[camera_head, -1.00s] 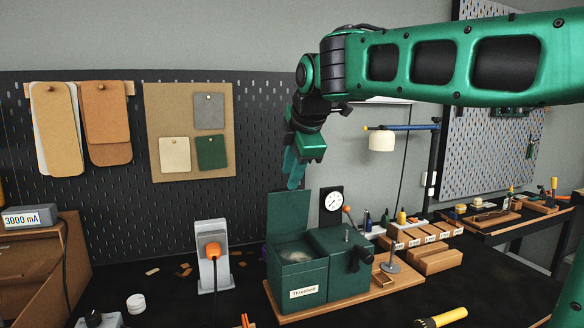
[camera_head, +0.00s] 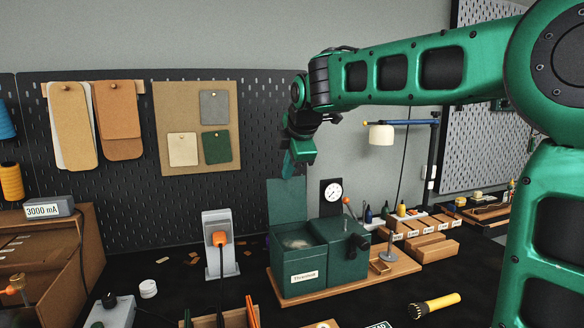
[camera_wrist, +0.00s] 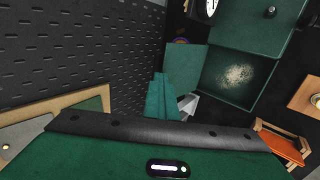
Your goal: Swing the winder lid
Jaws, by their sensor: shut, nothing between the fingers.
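The winder is a dark green box (camera_head: 300,272) with a white label, on a wooden base board. Its lid (camera_head: 286,200) stands upright, open at the back left, so the left compartment is uncovered. The wrist view looks into that compartment (camera_wrist: 237,76), where a pale heap lies, with the lid (camera_wrist: 184,66) beside it. My gripper (camera_head: 288,171) is shut and empty, pointing down at the lid's top edge. In the wrist view my gripper's fingers (camera_wrist: 163,97) are together next to the lid; I cannot tell whether they touch it.
A grey stand with an orange plug (camera_head: 219,240) is left of the winder. A dark pegboard (camera_head: 110,205) rises behind. A yellow flashlight (camera_head: 434,305) lies in front right.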

